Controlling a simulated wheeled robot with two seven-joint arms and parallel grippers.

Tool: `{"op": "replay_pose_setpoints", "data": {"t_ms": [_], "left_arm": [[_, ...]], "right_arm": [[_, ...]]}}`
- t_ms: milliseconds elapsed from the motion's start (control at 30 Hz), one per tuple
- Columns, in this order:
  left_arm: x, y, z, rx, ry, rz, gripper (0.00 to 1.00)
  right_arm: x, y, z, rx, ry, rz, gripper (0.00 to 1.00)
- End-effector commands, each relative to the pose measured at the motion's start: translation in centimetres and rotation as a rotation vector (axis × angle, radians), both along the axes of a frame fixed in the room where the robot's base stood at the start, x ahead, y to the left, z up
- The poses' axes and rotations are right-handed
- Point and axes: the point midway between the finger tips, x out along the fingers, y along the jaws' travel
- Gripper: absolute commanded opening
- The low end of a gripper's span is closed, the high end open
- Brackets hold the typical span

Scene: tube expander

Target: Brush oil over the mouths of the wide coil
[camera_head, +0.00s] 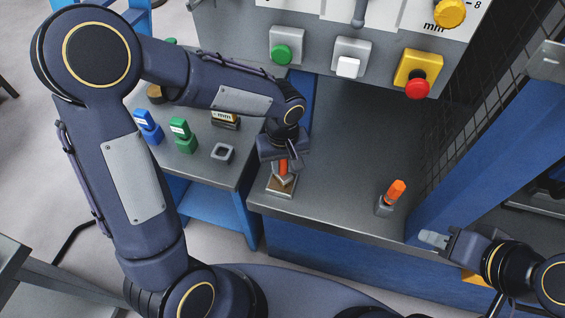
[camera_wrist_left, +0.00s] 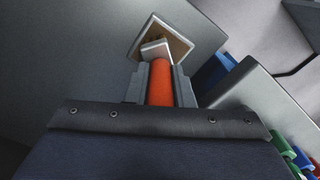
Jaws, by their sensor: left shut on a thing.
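My left gripper (camera_head: 285,158) is shut on the orange handle of a tool, likely the brush (camera_head: 283,168), at the front left of the grey worktop. In the left wrist view the orange handle (camera_wrist_left: 160,84) lies between the grey fingers, and a pale block (camera_wrist_left: 157,50) shows at its far end. That end is over or in a small square tray with a brown inside (camera_head: 272,190); contact is unclear. The tray also shows in the left wrist view (camera_wrist_left: 178,47). My right gripper (camera_head: 433,239) is near the worktop's right front corner; its finger gap is unclear. I cannot make out the wide coil.
A second orange-handled tool (camera_head: 397,190) stands in a grey holder (camera_head: 384,207) to the right. Blue (camera_head: 148,127) and green (camera_head: 183,135) pieces and a grey square ring (camera_head: 223,153) are on the left side table. A panel with a red button (camera_head: 417,89) stands behind. The middle worktop is clear.

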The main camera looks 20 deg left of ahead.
Motion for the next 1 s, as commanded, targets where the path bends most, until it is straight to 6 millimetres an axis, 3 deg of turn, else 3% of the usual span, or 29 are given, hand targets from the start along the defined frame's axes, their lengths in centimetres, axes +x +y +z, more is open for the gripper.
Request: {"op": "replay_pose_setpoints", "data": {"t_ms": [467, 1000], "left_arm": [[-0.1, 0.0, 0.0, 0.001, 0.005, 0.0, 0.0], [0.0, 0.0, 4.4, 0.0, 0.001, 0.001, 0.0]], "right_arm": [[0.0, 0.0, 0.2, 0.0, 0.0, 0.0, 0.36], [0.0, 0.0, 3.3, 0.0, 0.0, 0.0, 0.36]]}}
